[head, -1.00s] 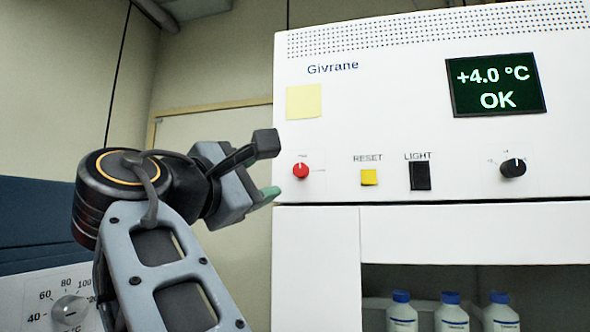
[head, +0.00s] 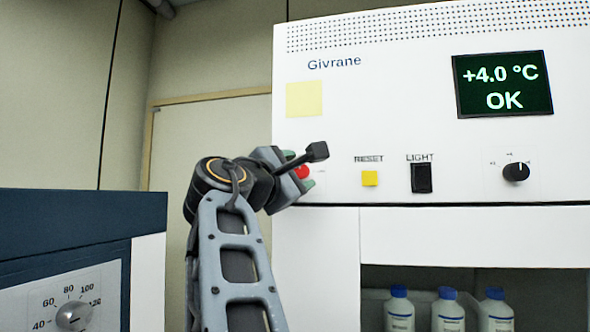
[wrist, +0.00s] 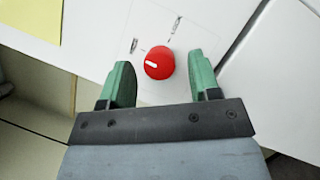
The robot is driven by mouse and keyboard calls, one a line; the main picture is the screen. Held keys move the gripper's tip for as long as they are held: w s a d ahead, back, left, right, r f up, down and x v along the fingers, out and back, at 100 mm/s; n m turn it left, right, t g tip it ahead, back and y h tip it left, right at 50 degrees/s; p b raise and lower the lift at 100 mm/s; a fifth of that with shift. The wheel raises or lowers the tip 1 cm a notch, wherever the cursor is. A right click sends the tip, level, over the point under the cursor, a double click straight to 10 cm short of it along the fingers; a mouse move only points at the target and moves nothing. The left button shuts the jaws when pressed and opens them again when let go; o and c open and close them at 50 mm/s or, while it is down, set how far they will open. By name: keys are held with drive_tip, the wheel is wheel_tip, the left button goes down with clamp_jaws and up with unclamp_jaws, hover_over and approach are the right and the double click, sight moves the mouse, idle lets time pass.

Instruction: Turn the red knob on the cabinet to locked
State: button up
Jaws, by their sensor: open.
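The red knob (head: 303,172) is on the white cabinet's front panel, partly hidden behind my gripper (head: 300,170) in the head view. My gripper (wrist: 161,80) is open, with one green fingertip on each side of the knob and gaps between. The knob sits a little nearer the middle of the gap, and I cannot tell whether the tips reach the panel.
On the cabinet (head: 400,100) are a yellow note (head: 304,99), a yellow reset button (head: 370,178), a black light switch (head: 421,178), a black knob (head: 516,172) and a display reading +4.0 °C OK (head: 502,84). Bottles (head: 447,311) stand below. A blue-topped appliance (head: 75,230) stands left.

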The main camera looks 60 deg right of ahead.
idle(0.3)
drive_tip(key=c, duration=0.9)
drive_tip(key=shift+m, duration=0.3)
drive_tip(key=m+p, duration=0.1)
drive_tip(key=m, duration=0.1)
drive_tip(key=m+g+y+p, duration=0.1)
drive_tip(key=m, duration=0.1)
drive_tip(key=shift+r, duration=0.3)
drive_tip(key=m+y+p, duration=0.2)
drive_tip(key=m, duration=0.2)
drive_tip(key=shift+r, duration=0.15)
drive_tip(key=m+y, duration=0.1)
drive_tip(key=m, duration=0.3)
drive_tip(key=shift+d+t+y+p, duration=0.1)
drive_tip(key=shift+t+y+p, duration=0.3)
drive_tip(key=shift+s+r+m+t+y, duration=0.15)
drive_tip(key=shift+m+t+y, duration=0.55)
drive_tip(key=shift+m, duration=0.9)
